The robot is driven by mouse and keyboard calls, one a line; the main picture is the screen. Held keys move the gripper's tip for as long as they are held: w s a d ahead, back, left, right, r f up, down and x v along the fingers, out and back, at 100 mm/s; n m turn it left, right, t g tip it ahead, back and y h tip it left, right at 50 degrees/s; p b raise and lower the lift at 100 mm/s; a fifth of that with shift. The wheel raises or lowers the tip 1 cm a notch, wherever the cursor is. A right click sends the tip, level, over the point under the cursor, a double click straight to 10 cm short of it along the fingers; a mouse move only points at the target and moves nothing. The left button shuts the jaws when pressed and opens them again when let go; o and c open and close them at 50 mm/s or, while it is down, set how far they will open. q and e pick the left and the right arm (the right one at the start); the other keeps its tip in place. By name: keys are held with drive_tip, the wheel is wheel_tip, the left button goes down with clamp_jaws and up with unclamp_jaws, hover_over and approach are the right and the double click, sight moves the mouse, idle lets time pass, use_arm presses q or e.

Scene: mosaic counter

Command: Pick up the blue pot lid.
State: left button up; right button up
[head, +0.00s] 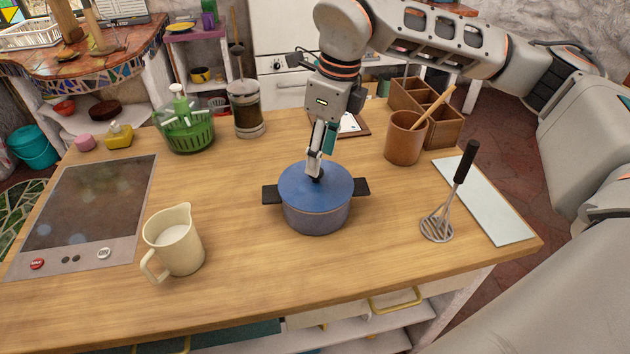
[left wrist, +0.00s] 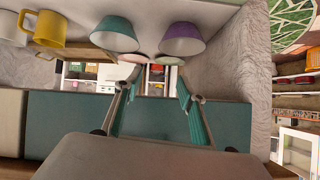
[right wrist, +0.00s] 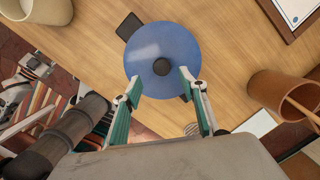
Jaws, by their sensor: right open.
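The blue pot lid (head: 312,183) sits on a blue pot (head: 318,217) with dark side handles on the wooden counter. In the right wrist view the lid (right wrist: 150,45) shows as a blue disc with a dark round knob (right wrist: 161,66). My right gripper (head: 316,168) points down over the lid with its fingertips at the knob. In the right wrist view this gripper (right wrist: 159,78) is open, one finger on each side near the knob; contact cannot be told. My left gripper (left wrist: 157,85) is open and empty, away from the pot and out of the head view.
A cream jug (head: 178,243) stands left of the pot beside the hob (head: 92,205). A whisk (head: 440,222), a brown utensil cup (head: 404,142) and a white board (head: 485,200) are to the right.

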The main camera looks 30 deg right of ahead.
drive_tip(key=shift+w+a+f+p, duration=0.1)
drive_tip(key=shift+w+f, duration=0.1)
drive_tip(key=shift+f, duration=0.55)
drive_tip(key=shift+w+f+p, duration=0.1)
drive_tip(key=shift+w+f, duration=0.1)
drive_tip(key=shift+f, duration=0.6)
drive_tip(key=shift+w+a+f+p, duration=0.1)
drive_tip(key=shift+w+f, duration=0.1)
drive_tip(key=shift+f, duration=0.55)
clamp_jaws()
drive_tip(key=shift+r, duration=0.15)
